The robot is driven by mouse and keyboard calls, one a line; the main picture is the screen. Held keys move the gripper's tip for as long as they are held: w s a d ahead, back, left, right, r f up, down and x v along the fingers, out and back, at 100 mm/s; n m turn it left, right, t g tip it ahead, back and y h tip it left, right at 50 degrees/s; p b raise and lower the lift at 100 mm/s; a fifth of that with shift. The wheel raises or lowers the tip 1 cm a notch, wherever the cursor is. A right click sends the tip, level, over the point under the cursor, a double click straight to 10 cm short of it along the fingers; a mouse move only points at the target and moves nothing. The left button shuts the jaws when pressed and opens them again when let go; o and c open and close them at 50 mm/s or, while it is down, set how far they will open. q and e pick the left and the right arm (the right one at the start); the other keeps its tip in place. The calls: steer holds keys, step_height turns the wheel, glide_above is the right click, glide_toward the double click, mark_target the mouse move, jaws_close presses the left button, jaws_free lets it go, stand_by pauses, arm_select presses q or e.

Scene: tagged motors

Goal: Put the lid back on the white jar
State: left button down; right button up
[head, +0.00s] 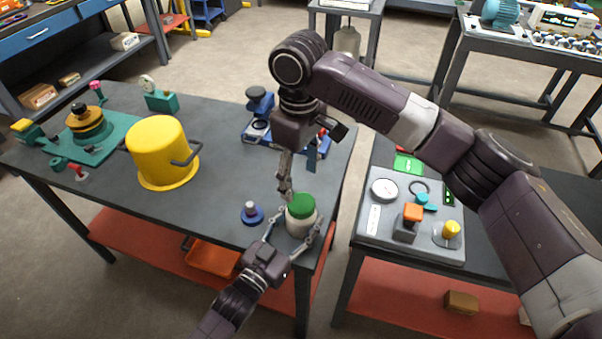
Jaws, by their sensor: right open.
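The white jar (299,226) stands upright near the front right corner of the left table. The green lid (301,205) sits on its mouth and looks about level; whether it is seated fully I cannot tell. My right gripper (287,193) points down from above, open, with its fingertips close to the lid's upper left edge. Whether they touch the lid is unclear. My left gripper (298,227) reaches in from the front, with one finger on each side of the jar. Whether its fingers press on the jar I cannot tell.
A blue peg-like part (252,213) stands just left of the jar. A yellow pot (161,153) and a blue device (259,115) are farther back. A grey panel (412,215) with a gauge and knobs lies on the right table, across a gap.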

mark_target(301, 202)
steer(key=n, duration=0.3)
steer(key=shift+r, duration=0.15)
steer(key=n, duration=0.4)
steer(key=shift+d+r+n, duration=0.1)
steer(key=shift+d+n, duration=0.05)
steer(key=shift+n, duration=0.25)
steer(key=shift+f, duration=4)
steer(key=c, duration=1.2)
steer(key=o, duration=1.3)
steer(key=shift+o, duration=0.2)
steer(key=shift+r, duration=0.15)
step_height(301, 202, up, 12)
